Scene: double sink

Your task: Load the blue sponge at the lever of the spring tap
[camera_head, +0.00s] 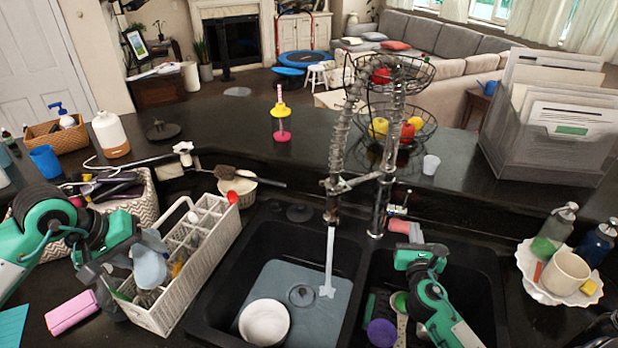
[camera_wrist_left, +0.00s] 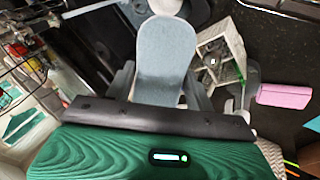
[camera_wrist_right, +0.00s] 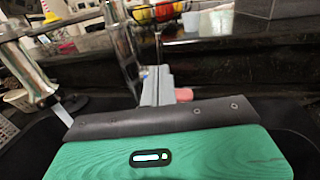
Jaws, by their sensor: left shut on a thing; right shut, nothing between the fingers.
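A pale blue-grey oblong piece, which looks like the blue sponge (camera_wrist_left: 166,62), is between the fingers of my left gripper (camera_head: 128,262). In the head view the sponge (camera_head: 150,268) is over the white caddy, and whether it touches the caddy is unclear. The spring tap (camera_head: 380,190) stands behind the double sink, its spout over the left basin with a pale stream below it. My right gripper (camera_head: 415,234) is shut and empty, over the right basin just in front of the tap's base. Its closed fingers (camera_wrist_right: 156,86) hide part of the area there; the lever is hard to make out.
The white caddy (camera_head: 205,255) holds several utensils left of the sink. A pink sponge (camera_head: 72,312) lies at the front left. A white bowl (camera_head: 264,322) is in the left basin, a purple item (camera_head: 382,333) in the right. A pink object (camera_head: 398,226) is beside my right gripper.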

